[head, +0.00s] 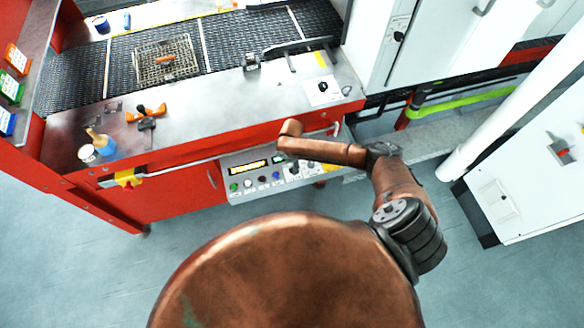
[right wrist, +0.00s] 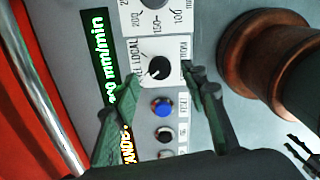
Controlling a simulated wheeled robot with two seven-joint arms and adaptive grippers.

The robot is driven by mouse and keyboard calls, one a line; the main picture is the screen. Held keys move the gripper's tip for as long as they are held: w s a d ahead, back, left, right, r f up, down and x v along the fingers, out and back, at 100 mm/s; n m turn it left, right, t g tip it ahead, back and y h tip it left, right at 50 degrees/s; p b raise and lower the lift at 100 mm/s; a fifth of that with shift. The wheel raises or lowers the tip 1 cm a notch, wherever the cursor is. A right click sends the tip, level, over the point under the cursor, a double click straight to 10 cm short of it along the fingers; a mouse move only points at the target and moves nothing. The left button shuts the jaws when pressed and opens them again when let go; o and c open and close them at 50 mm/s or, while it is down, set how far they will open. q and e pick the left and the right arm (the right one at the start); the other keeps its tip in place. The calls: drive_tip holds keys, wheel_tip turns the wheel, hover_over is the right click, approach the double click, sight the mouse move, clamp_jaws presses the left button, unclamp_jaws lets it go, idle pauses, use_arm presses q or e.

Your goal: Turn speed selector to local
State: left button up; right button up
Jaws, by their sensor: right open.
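The speed selector (right wrist: 157,68) is a small black knob on a white plate in the right wrist view. The word LOCAL stands to its upper left, with part of another word below it. A pale mark shows on the knob's lower left side; its exact setting is hard to read. My right gripper (right wrist: 159,77) is open, with one finger on each side of the knob in the picture. I cannot tell whether they touch it. In the head view my copper right arm reaches the control panel (head: 240,193), and its wrist hides much of the gripper. My left gripper is out of view.
A larger grey dial (right wrist: 153,4) sits beside the selector, and a blue button (right wrist: 162,106) on its other side. A metal rail (head: 200,160) runs along the red machine front. The mesh belt (head: 80,78) carries a wire basket (head: 177,52). Open floor lies below.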

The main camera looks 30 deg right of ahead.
drive_tip(key=shift+f, duration=1.3)
drive_tip(key=shift+c, duration=0.4)
clamp_jaws()
